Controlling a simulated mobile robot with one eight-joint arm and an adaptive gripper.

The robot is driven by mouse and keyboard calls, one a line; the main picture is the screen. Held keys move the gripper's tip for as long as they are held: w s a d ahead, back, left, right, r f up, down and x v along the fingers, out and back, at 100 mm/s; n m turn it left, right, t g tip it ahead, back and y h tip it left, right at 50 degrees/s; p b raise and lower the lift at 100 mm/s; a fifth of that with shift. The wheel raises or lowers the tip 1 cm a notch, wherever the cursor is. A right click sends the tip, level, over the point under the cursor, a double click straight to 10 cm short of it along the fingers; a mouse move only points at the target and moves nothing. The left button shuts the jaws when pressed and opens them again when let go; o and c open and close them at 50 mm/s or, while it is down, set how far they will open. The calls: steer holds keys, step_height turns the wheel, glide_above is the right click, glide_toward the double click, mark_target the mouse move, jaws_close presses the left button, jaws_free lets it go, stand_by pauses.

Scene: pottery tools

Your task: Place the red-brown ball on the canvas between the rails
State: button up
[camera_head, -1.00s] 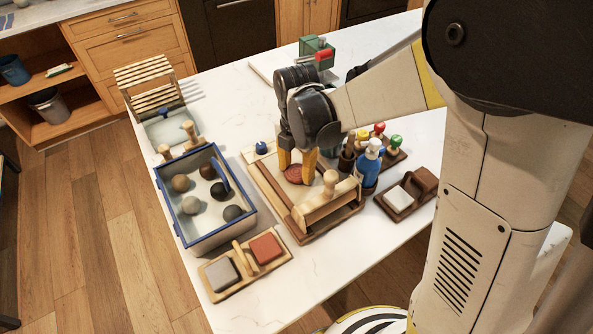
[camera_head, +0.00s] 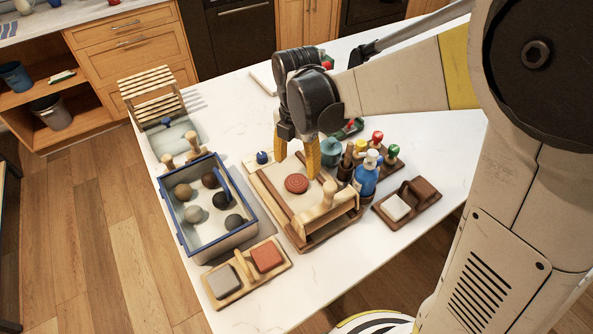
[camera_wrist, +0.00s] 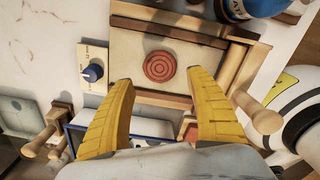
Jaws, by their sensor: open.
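A round red-brown piece (camera_head: 296,183) with concentric rings lies on the pale canvas (camera_head: 276,182), between the brown rails of the wooden board. In the wrist view the red-brown piece (camera_wrist: 160,67) shows from above, and I cannot tell for sure how ball-like or flat it is. My gripper (camera_head: 297,164) is open and empty above the canvas. In the wrist view the yellow fingers of my gripper (camera_wrist: 161,82) stand wide apart, with the piece beyond their tips. Nothing touches the piece.
A blue-rimmed box (camera_head: 228,242) with several brown and grey balls stands left of the board. A wooden roller (camera_head: 328,195) stands at the board's near right. A blue bottle (camera_head: 365,178) and coloured-top tools stand to the right. A two-block holder (camera_head: 247,272) lies in front.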

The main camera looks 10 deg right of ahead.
mark_target(297, 181)
step_height(297, 181, up, 6)
steer(key=f+p, duration=0.1)
steer(key=s+d+r+m+t, duration=0.3)
steer(key=s+d+m, duration=0.2)
steer(key=m, duration=0.8)
steer(key=s+d+r+m+t, duration=0.3)
steer(key=s+m, duration=0.5)
steer(key=m, duration=0.6)
steer(key=shift+d+r+t, duration=0.25)
steer(key=shift+d+t, duration=0.35)
steer(key=shift+d, duration=0.4)
